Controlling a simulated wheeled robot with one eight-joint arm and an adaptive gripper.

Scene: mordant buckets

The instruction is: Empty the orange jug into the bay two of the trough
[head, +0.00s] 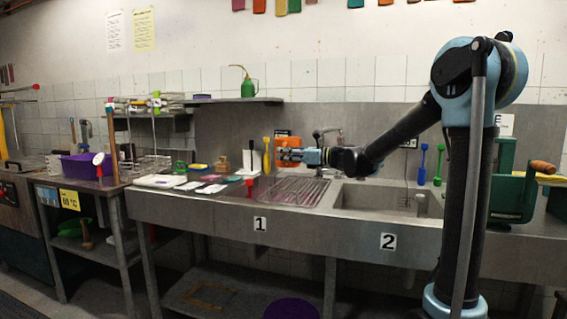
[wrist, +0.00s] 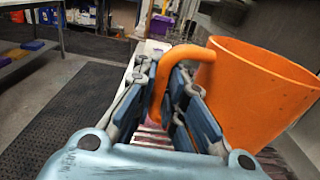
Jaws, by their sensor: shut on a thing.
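The orange jug (head: 284,141) is at the back of the trough's left part in the head view, partly hidden by my gripper (head: 292,155). In the wrist view the jug (wrist: 255,95) looks large on the right, its handle between the fingers of my gripper (wrist: 178,100). My gripper is shut on the handle. The jug looks upright; its contents are hidden. The steel trough (head: 300,228) has a left bay marked 1, with a ribbed rack (head: 292,190), and an open basin marked 2 (head: 385,197) on the right. The jug is on the bay 1 side.
A yellow tool (head: 266,153) and a red-ended tool (head: 249,182) are left of the jug. A tap (head: 328,137) is behind the trough. Blue (head: 422,165) and green (head: 439,165) tools stand behind bay two. A dark green machine (head: 510,195) stands at the right.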

